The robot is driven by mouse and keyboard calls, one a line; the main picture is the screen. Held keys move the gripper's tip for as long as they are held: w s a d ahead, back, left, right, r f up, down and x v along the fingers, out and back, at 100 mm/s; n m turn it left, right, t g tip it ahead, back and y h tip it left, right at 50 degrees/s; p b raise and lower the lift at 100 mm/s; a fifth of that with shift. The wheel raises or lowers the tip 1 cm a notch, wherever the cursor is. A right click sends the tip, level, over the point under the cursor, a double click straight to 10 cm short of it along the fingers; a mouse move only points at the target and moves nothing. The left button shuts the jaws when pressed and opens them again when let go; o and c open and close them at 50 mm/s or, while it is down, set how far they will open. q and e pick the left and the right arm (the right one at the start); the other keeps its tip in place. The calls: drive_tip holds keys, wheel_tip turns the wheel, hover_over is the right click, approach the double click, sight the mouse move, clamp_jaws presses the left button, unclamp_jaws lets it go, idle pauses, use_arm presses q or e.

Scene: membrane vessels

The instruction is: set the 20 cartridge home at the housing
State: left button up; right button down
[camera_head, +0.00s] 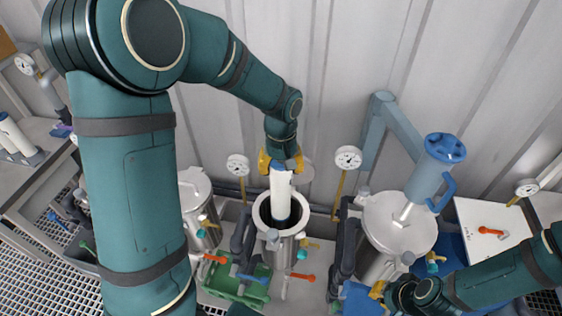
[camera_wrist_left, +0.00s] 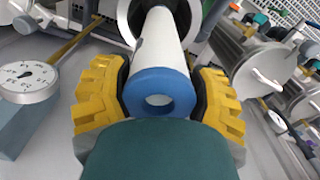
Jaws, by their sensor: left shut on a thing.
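The cartridge (camera_head: 280,192) is a white cylinder with a blue ringed end cap, which shows close up in the left wrist view (camera_wrist_left: 160,88). My left gripper (camera_head: 281,165), with yellow fingers, is shut on its upper end and holds it upright. The cartridge's lower end is inside the open mouth of the housing (camera_head: 263,226), a steel vessel in the middle. How deep it sits and whether it touches the bottom is hidden. The number on the cartridge cannot be read. My right gripper (camera_head: 378,290) shows partly at the lower right, and its fingers are not clear.
Lidded steel vessels stand left (camera_head: 194,186) and right (camera_head: 397,222) of the housing. A blue lifting arm (camera_head: 400,130) stands behind the right one. Gauges (camera_head: 348,158) flank the housing. Orange-handled valves (camera_head: 301,277) and a green crate (camera_head: 240,283) lie in front. More white cartridges (camera_head: 17,136) rest on the left bench.

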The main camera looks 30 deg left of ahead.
use_arm(q)
hover_over(281, 218)
drive_tip(key=w+a, duration=0.1)
drive_tip(key=w, duration=0.1)
drive_tip(key=shift+f, duration=4.15)
drive_tip(key=shift+f+b, duration=1.35)
drive_tip(key=shift+f, duration=0.25)
drive_tip(key=shift+f+b, duration=3.05)
drive_tip(key=shift+f, duration=0.8)
drive_tip(key=shift+f+b, duration=1.05)
drive_tip(key=shift+f, duration=0.3)
drive_tip(key=shift+f+b, duration=0.8)
drive_tip(key=shift+f, duration=0.5)
drive_tip(key=o, duration=1.4)
